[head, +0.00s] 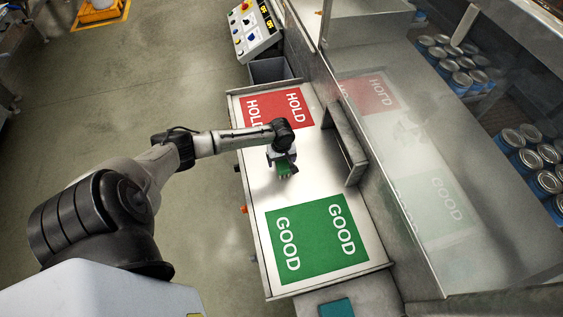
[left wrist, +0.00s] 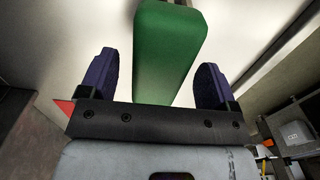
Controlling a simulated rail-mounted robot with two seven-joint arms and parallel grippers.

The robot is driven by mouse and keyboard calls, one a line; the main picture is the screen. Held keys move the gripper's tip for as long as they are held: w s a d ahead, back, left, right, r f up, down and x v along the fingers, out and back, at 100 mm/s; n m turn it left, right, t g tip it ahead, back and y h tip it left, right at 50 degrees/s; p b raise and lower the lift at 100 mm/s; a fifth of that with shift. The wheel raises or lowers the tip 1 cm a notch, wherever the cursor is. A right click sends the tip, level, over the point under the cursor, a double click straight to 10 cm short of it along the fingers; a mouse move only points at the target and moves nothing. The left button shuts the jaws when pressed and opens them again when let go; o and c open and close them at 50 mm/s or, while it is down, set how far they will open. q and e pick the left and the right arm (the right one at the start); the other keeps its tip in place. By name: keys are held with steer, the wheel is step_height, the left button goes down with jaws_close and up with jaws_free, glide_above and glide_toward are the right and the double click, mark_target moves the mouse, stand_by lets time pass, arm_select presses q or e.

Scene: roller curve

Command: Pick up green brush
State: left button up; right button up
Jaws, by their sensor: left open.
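The green brush (left wrist: 168,50) shows large in the left wrist view as a green block, running up from between the fingers of my left gripper (left wrist: 160,80). The two dark blue finger pads stand apart, with a gap on each side of the brush. In the head view my left gripper (head: 284,166) is low over the metal tray, between the red and green mats. A bit of the green brush (head: 285,168) shows under it; the arm hides the rest. My right gripper is not in view.
The metal tray (head: 257,184) holds a red HOLD mat (head: 262,110) and a green GOOD mat (head: 316,237). A raised wall with an opening and a clear panel stand on its right. A control box (head: 252,28) is at the far end. Several cans stand behind the panel.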

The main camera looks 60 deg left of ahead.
mark_target(281, 163)
arm_select(q)
steer(key=shift+f, duration=1.65)
steer(key=c, duration=1.1)
